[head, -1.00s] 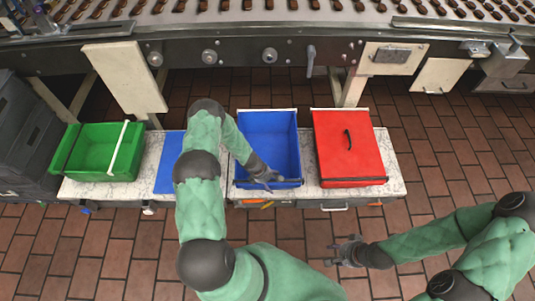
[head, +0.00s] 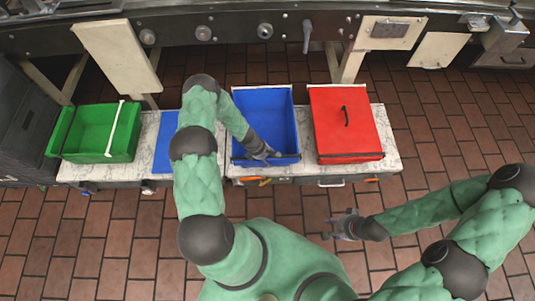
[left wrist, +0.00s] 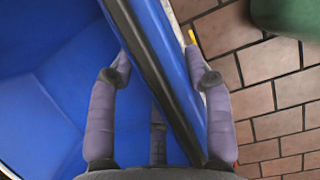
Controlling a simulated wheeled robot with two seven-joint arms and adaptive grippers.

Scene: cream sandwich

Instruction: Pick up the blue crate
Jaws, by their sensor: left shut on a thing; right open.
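The blue crate (head: 272,118) stands open and upright on the marble-topped counter, between a blue panel and the red crate. My left gripper (head: 263,154) is shut on the crate's front wall, near its middle. In the left wrist view, the gripper (left wrist: 160,62) straddles the wall of the blue crate (left wrist: 45,105), with one finger inside and one outside. The inside of the crate looks empty. The crate appears to rest on the counter. My right gripper (head: 343,224) is open and empty over the floor at the right.
A green crate (head: 97,131) stands at the counter's left and a red lidded crate (head: 347,124) at its right, close beside the blue crate. A flat blue panel (head: 166,140) lies left of the blue crate. A machine frame (head: 237,30) runs behind. Tiled floor lies in front.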

